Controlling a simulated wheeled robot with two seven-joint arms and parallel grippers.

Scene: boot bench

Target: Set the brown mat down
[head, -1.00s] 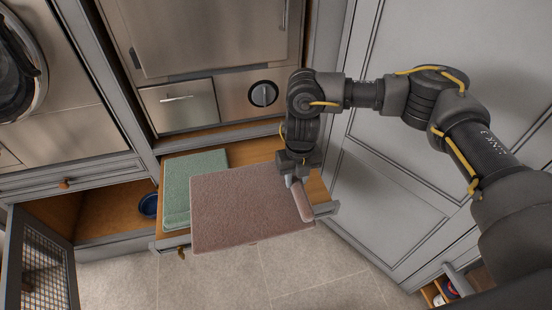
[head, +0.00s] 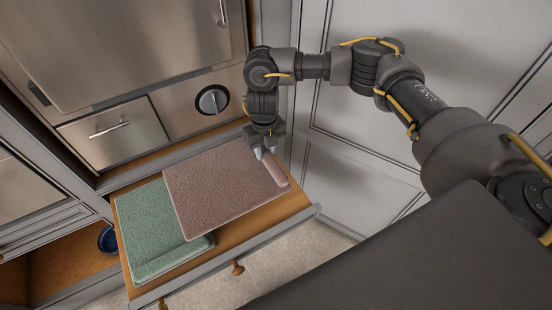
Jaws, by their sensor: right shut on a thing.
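The brown mat (head: 215,185) is a flat pinkish-brown textured pad with its right end rolled or folded over. My right gripper (head: 266,154) is shut on this right end from above. The mat is over the open drawer (head: 290,205) and overlaps the right part of a green mat (head: 148,225) that lies in the drawer at the left. I cannot tell whether the brown mat touches the drawer floor or the green mat. My left gripper is not in view.
The wooden drawer bottom is bare in front of and right of the brown mat. A steel appliance with a knob (head: 213,100) stands behind the drawer. A grey panelled door (head: 360,190) is at the right. A blue bowl (head: 107,240) sits in the compartment at left.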

